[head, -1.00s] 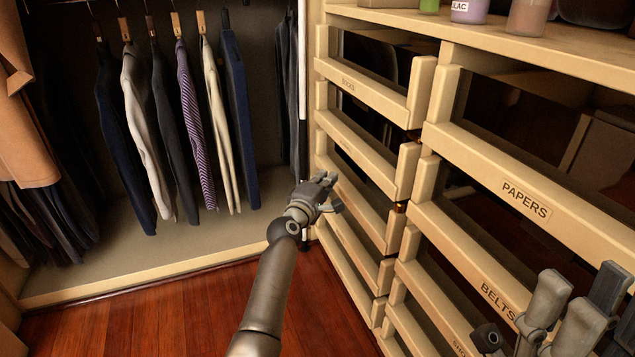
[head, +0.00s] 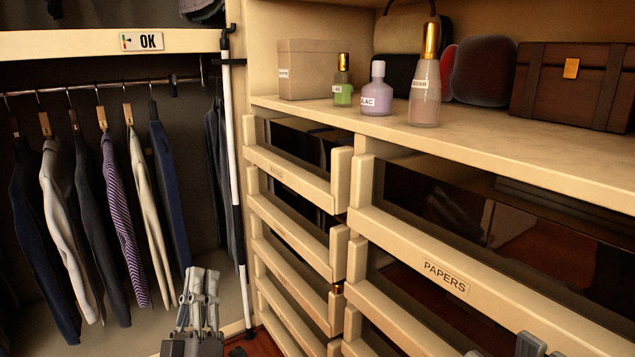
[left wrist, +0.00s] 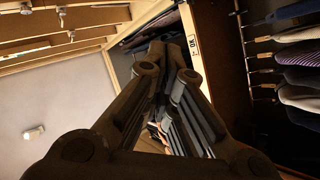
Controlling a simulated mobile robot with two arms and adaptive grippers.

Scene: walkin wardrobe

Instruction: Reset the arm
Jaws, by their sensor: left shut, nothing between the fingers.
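My left gripper (head: 201,275) is at the bottom left of the head view, its fingers pointing up. It is shut and empty, in front of the hanging clothes and left of the drawers. The left wrist view shows its dark fingers (left wrist: 172,60) from close up, with nothing between them. Only small grey parts of my right gripper (head: 530,345) show at the bottom edge, in front of the drawer fronts. Its jaws are mostly cut off by the frame.
Drawers, one labelled PAPERS (head: 445,277), fill the right side. Above them a shelf (head: 560,163) holds a beige box (head: 315,70), a green bottle (head: 343,88), a purple bottle (head: 377,95), a taller bottle (head: 425,95) and a brown chest (head: 571,85). Clothes (head: 120,210) hang at left.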

